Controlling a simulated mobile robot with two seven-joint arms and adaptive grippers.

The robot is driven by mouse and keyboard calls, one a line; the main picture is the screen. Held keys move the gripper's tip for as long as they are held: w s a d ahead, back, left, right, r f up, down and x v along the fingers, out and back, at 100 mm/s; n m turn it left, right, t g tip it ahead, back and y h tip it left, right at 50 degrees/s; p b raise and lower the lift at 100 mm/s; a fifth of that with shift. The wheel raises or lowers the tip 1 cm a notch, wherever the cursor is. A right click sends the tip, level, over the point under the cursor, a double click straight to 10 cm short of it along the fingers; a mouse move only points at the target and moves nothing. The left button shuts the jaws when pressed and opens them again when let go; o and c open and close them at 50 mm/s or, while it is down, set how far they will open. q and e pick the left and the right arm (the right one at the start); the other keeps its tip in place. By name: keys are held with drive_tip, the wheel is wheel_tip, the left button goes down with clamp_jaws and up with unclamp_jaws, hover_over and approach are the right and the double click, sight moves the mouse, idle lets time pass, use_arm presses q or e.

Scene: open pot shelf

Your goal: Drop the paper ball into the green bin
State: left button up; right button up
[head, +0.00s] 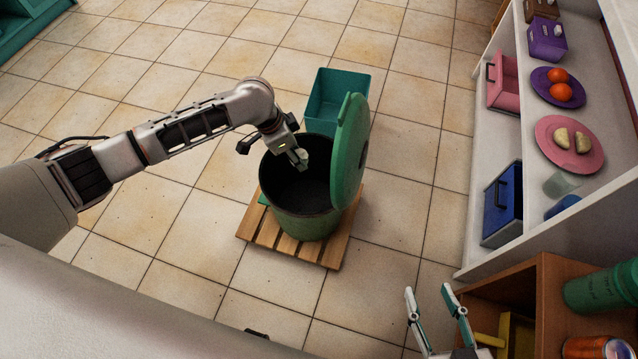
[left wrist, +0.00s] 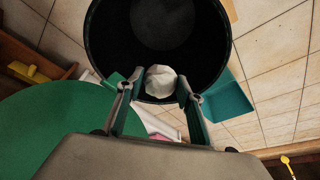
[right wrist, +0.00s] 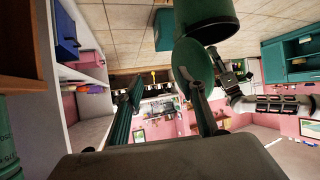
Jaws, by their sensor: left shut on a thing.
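The paper ball (left wrist: 161,82) is white and crumpled. It sits between the fingers of my left gripper (left wrist: 157,88) in the left wrist view, with the dark inside of the bin behind it. In the head view my left gripper (head: 299,158) is over the opening of the green bin (head: 309,226), near its back rim, shut on the paper ball. The bin's round green lid (head: 350,150) stands open on the right side. My right gripper (head: 437,306) is open and empty at the lower right, away from the bin.
The bin stands on a wooden pallet (head: 268,233). A teal square container (head: 338,97) stands behind it. A white shelf (head: 510,130) with plates, drawers and a blue box (head: 502,205) is at right. A wooden cabinet (head: 545,300) is at lower right.

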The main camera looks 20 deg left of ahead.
use_arm(q)
drive_tip(key=f, duration=0.1)
drive_tip(key=f+b, duration=0.1)
drive_tip(key=f, duration=0.1)
drive_tip(key=f+b, duration=0.1)
drive_tip(key=shift+s+f, duration=0.25)
drive_tip(key=shift+s, duration=0.05)
drive_tip(key=shift+f, duration=0.2)
drive_tip(key=shift+w+b, duration=0.15)
drive_tip(key=shift+b, duration=0.2)
drive_tip(key=shift+w, duration=0.1)
use_arm(e)
drive_tip(key=shift+w+a+r+m+t+y, duration=0.15)
drive_tip(key=shift+w+a+r+m, duration=0.15)
drive_tip(key=shift+a+r, duration=0.2)
drive_tip(key=shift+w+a+r+m+t+y, duration=0.2)
drive_tip(key=shift+w+a+r, duration=0.15)
drive_tip(key=shift+a, duration=0.2)
use_arm(q)
drive_tip(key=o, duration=0.9)
drive_tip(key=shift+r, duration=0.15)
use_arm(e)
drive_tip(key=shift+s+f, duration=0.1)
drive_tip(key=shift+s, duration=0.05)
use_arm(q)
drive_tip(key=v, duration=1.1)
drive_tip(key=shift+a+r, duration=0.15)
drive_tip(key=shift+r, duration=0.2)
